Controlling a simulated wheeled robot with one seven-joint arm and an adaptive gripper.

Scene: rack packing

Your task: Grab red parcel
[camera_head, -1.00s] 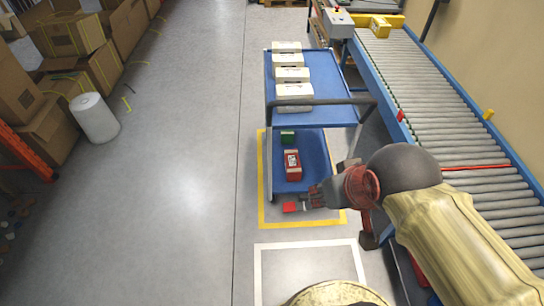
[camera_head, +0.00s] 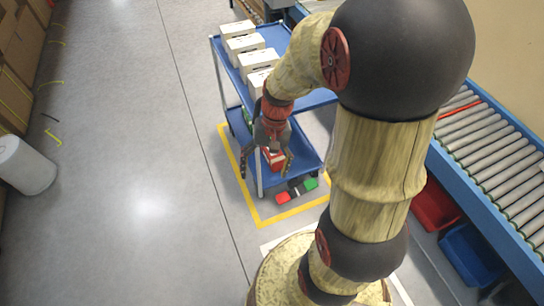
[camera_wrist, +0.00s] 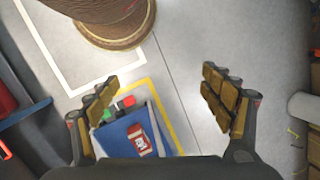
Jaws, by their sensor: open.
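The red parcel (camera_head: 273,159), with a white label, lies on the lower shelf of the blue cart (camera_head: 300,163). In the head view my gripper (camera_head: 265,173) partly covers it. My gripper's fingers are spread wide and empty in the wrist view (camera_wrist: 161,90). The parcel appears below and beyond the fingers, apart from them.
Several white boxes (camera_head: 246,45) stand on the cart's upper shelf. Small red (camera_head: 283,198) and green (camera_head: 311,184) pieces show at the cart's near end. A roller conveyor (camera_head: 495,150) runs along the right. The floor at left is clear up to a white roll (camera_head: 22,165).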

